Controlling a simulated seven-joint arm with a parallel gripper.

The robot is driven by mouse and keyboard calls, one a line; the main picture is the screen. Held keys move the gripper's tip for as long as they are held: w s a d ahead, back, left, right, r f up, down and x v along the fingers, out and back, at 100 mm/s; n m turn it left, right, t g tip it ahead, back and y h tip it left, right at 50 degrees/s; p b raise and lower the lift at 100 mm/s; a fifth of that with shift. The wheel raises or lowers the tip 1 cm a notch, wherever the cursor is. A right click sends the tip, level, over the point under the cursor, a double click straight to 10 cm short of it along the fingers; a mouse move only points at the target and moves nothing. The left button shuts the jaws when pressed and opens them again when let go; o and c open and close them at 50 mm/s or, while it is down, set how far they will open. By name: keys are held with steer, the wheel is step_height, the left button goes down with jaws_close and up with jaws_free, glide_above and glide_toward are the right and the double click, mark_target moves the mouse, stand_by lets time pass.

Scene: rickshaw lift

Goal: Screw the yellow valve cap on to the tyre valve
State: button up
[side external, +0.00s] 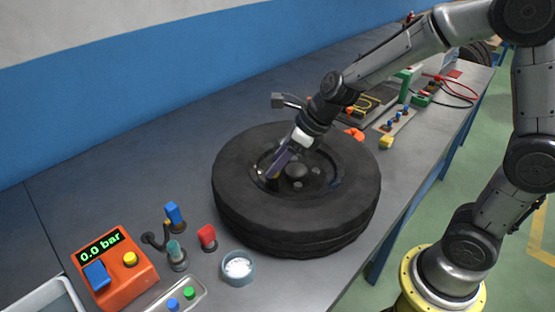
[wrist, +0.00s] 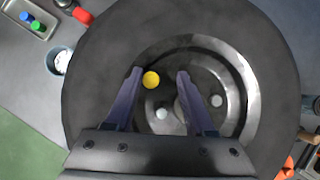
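The black tyre (side external: 345,205) lies flat on its wheel on the bench; it fills most of the wrist view (wrist: 95,60). The round yellow valve cap (wrist: 151,79) shows over the inner wheel area, between my fingertips and closer to the left finger. The valve beneath it is hidden, so I cannot tell how the cap sits on it. My gripper (wrist: 159,73) is open, with a clear gap between the cap and the right finger. In the side view, my gripper (side external: 271,173) reaches down into the left part of the wheel centre.
An orange gauge box (side external: 125,272) reading 0.0 bar stands at front left. A blue-grey cup (side external: 238,270), a red-topped piece (side external: 207,236) and a tray with green and blue pieces (side external: 178,298) stand near the tyre. A yellow block (side external: 386,142) lies behind right.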

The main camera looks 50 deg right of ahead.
steer(key=n+g+y, duration=0.1)
steer(key=n, duration=0.2)
steer(key=n+g+y, duration=0.1)
steer(key=n, duration=0.2)
steer(key=shift+n+g+y, duration=0.3)
steer(key=n+g, duration=0.1)
steer(key=n, duration=0.1)
steer(key=n+g, duration=0.1)
steer(key=n, duration=0.2)
steer(key=shift+n+g+y, duration=0.3)
steer(key=shift+g+y, duration=0.1)
steer(key=shift+c, duration=0.3)
jaws_close()
steer(key=shift+s, duration=0.1)
